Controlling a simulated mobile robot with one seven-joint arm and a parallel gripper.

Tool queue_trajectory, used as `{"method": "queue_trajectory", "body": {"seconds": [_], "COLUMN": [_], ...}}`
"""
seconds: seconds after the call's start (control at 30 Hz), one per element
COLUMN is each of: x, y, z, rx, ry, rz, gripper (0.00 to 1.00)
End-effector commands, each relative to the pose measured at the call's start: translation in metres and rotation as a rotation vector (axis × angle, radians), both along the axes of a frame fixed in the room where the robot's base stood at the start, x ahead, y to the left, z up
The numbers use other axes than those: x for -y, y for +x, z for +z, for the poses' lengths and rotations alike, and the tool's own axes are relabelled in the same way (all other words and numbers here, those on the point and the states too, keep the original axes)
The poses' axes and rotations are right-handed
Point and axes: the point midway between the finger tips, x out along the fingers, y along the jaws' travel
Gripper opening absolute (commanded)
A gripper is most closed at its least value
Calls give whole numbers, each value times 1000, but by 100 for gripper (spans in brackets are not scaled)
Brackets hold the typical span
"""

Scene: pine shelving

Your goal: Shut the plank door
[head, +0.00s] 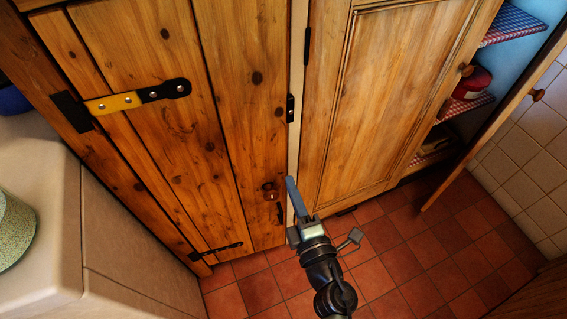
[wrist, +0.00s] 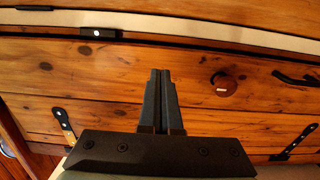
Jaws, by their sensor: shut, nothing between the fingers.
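The plank door (head: 225,110) is knotty orange pine with black strap hinges down its left side. Its right edge lies along a pale upright strip (head: 297,60), flush or almost so; I cannot tell whether it is fully shut. A round wooden knob (head: 269,187) sits low near that edge, with a dark handle below it. My gripper (head: 291,182) is shut and empty, close to the door's right edge by the knob. In the wrist view the closed fingers (wrist: 160,72) lie over the door planks (wrist: 110,80), beside the knob (wrist: 222,85). Contact cannot be told.
A panelled cabinet door (head: 385,90) stands to the right. Beyond it are open shelves with checked liners (head: 512,25) and a red item (head: 472,83), with another door (head: 490,130) swung open. A pale counter (head: 45,170) is at left. Red tiled floor (head: 400,255) lies clear below.

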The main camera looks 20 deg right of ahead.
Motion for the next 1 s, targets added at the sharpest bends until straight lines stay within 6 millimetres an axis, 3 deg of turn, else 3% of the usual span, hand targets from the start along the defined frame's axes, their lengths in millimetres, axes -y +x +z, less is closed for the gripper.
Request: {"method": "queue_trajectory", "body": {"seconds": [0.2, 0.4, 0.87, 1.0], "x": [3, 4, 5, 8], "y": [40, 59, 64, 73], "z": [0, 0, 0, 2], "rx": [2, 1, -1, 1], "ry": [1, 0, 0, 0], "rz": [0, 1, 2, 26], "gripper": [0, 0, 0, 0]}}
